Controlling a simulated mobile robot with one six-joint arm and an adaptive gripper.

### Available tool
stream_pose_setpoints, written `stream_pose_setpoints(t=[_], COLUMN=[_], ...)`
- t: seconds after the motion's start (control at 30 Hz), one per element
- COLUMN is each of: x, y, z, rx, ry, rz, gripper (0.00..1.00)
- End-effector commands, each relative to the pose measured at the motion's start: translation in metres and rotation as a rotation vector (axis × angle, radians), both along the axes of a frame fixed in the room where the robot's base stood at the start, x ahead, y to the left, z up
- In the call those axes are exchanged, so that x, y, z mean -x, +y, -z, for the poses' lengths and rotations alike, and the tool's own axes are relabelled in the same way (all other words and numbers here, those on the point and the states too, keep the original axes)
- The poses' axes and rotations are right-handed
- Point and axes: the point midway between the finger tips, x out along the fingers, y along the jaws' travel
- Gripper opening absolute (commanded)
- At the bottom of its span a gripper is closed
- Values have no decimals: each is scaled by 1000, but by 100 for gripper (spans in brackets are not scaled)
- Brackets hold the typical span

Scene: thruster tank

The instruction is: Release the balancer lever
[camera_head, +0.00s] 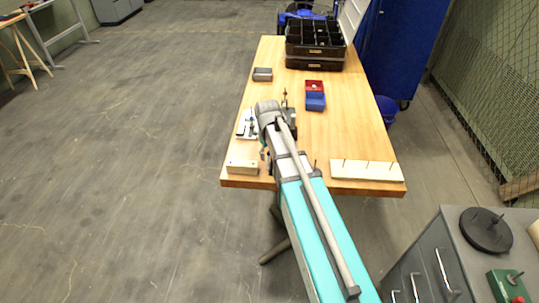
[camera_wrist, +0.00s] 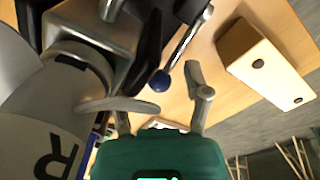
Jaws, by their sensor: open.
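In the head view my arm hides most of the device (camera_head: 286,100) on the wooden table.
A white cylinder marked R (camera_wrist: 40,125) lies close left of my fingers. A wooden block with holes (camera_wrist: 262,65) is at the right.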

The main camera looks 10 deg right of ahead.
Motion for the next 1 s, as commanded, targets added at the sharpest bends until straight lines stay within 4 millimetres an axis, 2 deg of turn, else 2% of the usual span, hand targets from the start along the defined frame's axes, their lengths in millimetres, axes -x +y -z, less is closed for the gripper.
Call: stream_pose_setpoints(t=[0.13,0.47,0.73,1.0], x=[0,0,2,6], y=[0,0,0,1], z=[0,0,-1,-7], rx=[0,0,4,38], ry=[0,0,-13,-113], rz=[0,1,1,1], gripper=[62,1,0,0])
